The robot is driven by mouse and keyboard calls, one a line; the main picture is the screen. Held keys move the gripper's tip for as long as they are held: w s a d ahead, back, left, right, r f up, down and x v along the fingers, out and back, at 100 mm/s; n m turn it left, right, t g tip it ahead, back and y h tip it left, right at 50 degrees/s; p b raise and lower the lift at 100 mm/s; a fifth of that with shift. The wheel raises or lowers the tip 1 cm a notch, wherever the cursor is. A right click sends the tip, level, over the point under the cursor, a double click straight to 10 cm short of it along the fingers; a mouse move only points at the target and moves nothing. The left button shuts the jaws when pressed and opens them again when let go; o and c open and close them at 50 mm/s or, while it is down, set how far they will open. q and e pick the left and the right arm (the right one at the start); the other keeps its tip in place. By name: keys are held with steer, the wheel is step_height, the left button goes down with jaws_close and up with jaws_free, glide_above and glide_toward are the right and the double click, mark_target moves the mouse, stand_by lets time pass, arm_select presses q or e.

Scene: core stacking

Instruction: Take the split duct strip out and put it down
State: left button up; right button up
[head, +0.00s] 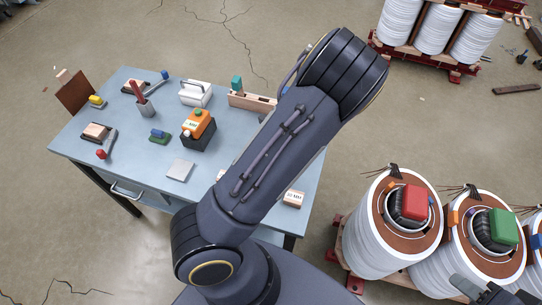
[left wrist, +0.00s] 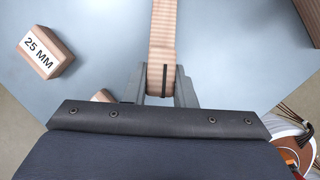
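The split duct strip (left wrist: 163,35), tan and ribbed with a dark slit or band near its near end, shows in the left wrist view. It runs from the top edge down to between the fingers of my left gripper (left wrist: 162,90). The fingers lie against both its sides and appear shut on it, above the blue-grey table top (head: 140,176). In the head view my left arm hides this gripper and the strip. My right gripper (head: 487,292) is partly in view at the lower right, near the coils; its opening cannot be made out.
A labelled 25 MM block (left wrist: 42,52) lies left of the strip. White coils with red (head: 414,202) and green (head: 503,228) blocks stand right.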

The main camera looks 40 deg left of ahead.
arm_select(q)
steer(key=shift+f, duration=0.25)
stand_by(0.3)
steer(key=shift+s+d+f+b, duration=0.1)
steer(key=shift+d+f+b, duration=0.1)
steer(key=shift+f+b, duration=0.45)
steer(key=shift+s+d+f+b, duration=0.1)
steer(key=shift+d+f+b, duration=0.1)
steer(key=shift+f+b, duration=0.45)
steer(key=o, duration=0.7)
steer(key=shift+c, duration=0.2)
steer(key=shift+r, duration=0.1)
steer(key=p+v, duration=0.1)
steer(key=v, duration=0.6)
steer(key=shift+s+d+r, duration=0.15)
steer(key=shift+d+r, duration=0.05)
steer(key=shift+r, duration=0.05)
